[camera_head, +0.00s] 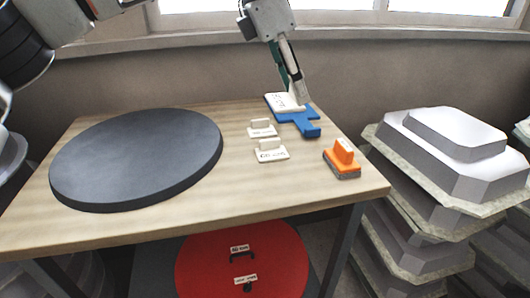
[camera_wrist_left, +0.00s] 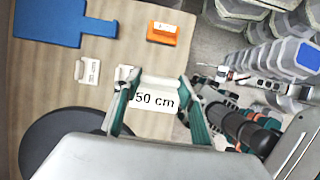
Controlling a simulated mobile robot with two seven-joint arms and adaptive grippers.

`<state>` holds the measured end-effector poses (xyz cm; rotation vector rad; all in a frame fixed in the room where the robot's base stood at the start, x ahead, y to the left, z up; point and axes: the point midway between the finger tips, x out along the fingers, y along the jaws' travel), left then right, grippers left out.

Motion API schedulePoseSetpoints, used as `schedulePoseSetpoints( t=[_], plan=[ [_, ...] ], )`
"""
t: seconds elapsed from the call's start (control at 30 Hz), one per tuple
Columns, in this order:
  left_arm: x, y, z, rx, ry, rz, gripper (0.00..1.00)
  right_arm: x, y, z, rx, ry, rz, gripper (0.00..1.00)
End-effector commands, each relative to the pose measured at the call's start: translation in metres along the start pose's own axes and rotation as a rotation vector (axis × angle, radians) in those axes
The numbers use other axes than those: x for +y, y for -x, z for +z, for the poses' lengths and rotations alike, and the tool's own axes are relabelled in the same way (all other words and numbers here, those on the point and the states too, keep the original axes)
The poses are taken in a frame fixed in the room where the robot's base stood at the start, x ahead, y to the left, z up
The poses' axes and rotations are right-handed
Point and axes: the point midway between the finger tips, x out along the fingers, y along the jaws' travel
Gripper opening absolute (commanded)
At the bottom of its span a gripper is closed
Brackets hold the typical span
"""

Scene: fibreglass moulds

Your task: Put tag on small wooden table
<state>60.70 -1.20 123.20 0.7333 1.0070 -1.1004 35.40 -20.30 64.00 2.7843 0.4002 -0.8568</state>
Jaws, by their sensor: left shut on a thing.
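My left gripper (camera_head: 296,97) is shut on a white tag (camera_head: 282,102). In the left wrist view the tag (camera_wrist_left: 155,99) reads "50 cm" and sits between the fingertips. In the head view it overlaps a blue T-shaped piece (camera_head: 308,127); the wrist view shows it held close to the camera, above the tabletop. The wooden table (camera_head: 120,220) bears two more white tags, one farther back (camera_head: 262,132) and one nearer (camera_head: 271,156). In the wrist view one tag (camera_wrist_left: 87,71) lies clear and the other (camera_wrist_left: 123,72) is partly hidden by the gripper.
A large dark round disc (camera_head: 135,155) covers the table's left part. An orange-and-grey block (camera_head: 343,160) stands near the right edge. A red disc (camera_head: 210,270) with small labelled handles is below the table. Stacked pale moulds (camera_head: 440,150) stand to the right. The front right tabletop is bare.

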Motion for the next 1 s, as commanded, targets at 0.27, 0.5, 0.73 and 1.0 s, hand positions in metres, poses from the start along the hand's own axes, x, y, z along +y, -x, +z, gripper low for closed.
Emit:
schedulePoseSetpoints(
  t=[0.27, 0.5, 0.73, 1.0],
  plan=[
    [0.0, -0.065, -0.028, 0.003, 0.0, -0.005, 0.21, -0.002, -0.003, 0.009, -0.006, -0.001, -0.002, 0.4],
    [-0.001, -0.114, -0.048, 0.002, 0.0, -0.005, 0.21, -0.002, -0.004, 0.004, 0.003, -0.001, -0.001, 0.4],
    [0.0, -0.134, -0.056, 0.001, -0.001, -0.001, 0.21, -0.001, -0.004, 0.003, 0.007, -0.001, 0.0, 0.4],
    [0.0, -0.161, -0.068, 0.003, 0.0, -0.003, 0.21, -0.001, -0.005, 0.005, 0.004, -0.001, -0.001, 0.4]
  ],
)
